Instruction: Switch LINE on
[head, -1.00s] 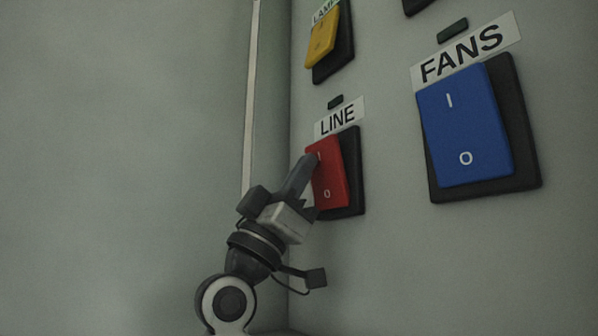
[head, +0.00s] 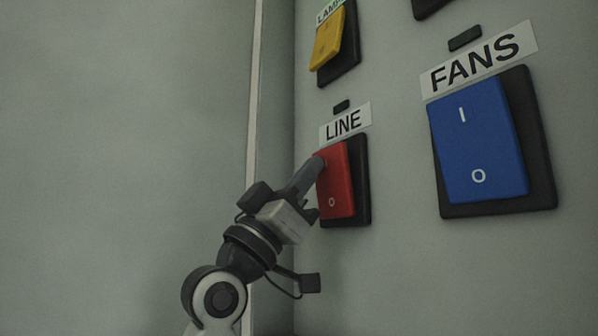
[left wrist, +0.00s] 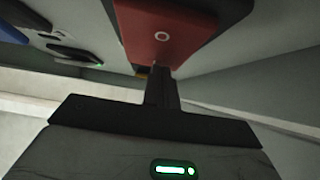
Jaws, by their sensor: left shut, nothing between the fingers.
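The red LINE rocker switch (head: 338,185) sits in a dark frame on the grey wall panel, under the LINE label (head: 343,124). Its O mark shows at the lower end; its I mark is hidden behind my fingertips. My left gripper (head: 318,165) is shut and empty, its tips at the upper left part of the red rocker, apparently touching it. The small lamp (head: 341,106) above the label looks dark. In the left wrist view the red rocker (left wrist: 150,25) is just beyond the shut fingers (left wrist: 160,85). My right gripper is not in view.
A blue FANS rocker (head: 478,140) is to the right, with a dark lamp (head: 465,38) above it. A yellow rocker (head: 328,40) is above LINE, its label partly green and cut off. A pale vertical strip (head: 254,100) runs left of the panel.

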